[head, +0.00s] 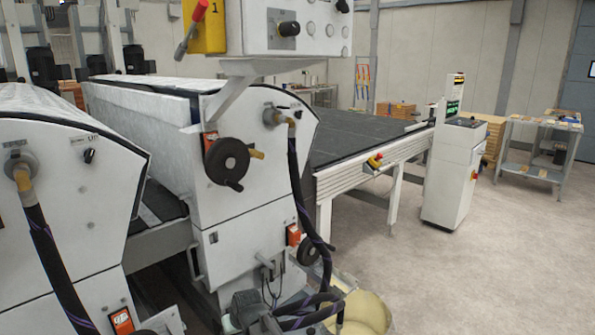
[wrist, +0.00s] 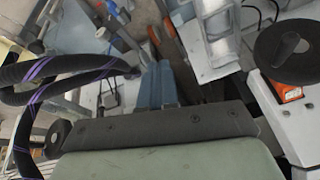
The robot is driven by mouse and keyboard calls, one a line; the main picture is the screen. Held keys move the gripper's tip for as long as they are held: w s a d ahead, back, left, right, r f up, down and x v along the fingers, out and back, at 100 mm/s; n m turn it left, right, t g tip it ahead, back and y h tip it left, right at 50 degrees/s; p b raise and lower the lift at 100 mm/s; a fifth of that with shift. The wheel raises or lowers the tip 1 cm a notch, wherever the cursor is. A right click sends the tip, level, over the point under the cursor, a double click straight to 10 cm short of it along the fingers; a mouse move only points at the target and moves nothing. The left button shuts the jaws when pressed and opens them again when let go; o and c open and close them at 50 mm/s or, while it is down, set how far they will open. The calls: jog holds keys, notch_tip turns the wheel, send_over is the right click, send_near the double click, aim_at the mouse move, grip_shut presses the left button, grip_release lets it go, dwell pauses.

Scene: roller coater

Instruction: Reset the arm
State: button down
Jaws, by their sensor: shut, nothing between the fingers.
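My gripper (wrist: 160,68) shows in the wrist view as two blue-grey fingers held together, with nothing between them. Its dark, bolted mount and pale green-grey body fill the bottom of that view. In the head view my arm is low at the bottom centre, close in front of the white roller coater (head: 215,240). The gripper's fingertips cannot be made out clearly there. In the wrist view a black handwheel (wrist: 292,50) with an orange counter is to the right of the fingers. I cannot tell whether the fingers touch the machine.
Black hoses with purple stripes (head: 301,185) hang down the machine's front, and one loops left of the fingers in the wrist view (wrist: 60,68). A larger handwheel (head: 227,161) sticks out. A conveyor (head: 370,125) and white control cabinet (head: 452,175) stand right. The floor (head: 500,265) there is clear.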

jog(key=s+d+f+m+g+h, duration=0.35)
jog(key=s+d+f+g, duration=0.35)
jog(key=s+d+f, duration=2.05)
jog(key=s+d+f+m+g, duration=0.1)
jog(key=s+d+f, duration=0.2)
jog(key=s, duration=0.4)
jog(key=s+d+f+m+g, duration=0.1)
jog(key=s+d+f+g, duration=0.1)
jog(key=s+d, duration=0.3)
jog(key=shift+s+f, duration=0.45)
jog(key=shift+s, duration=0.5)
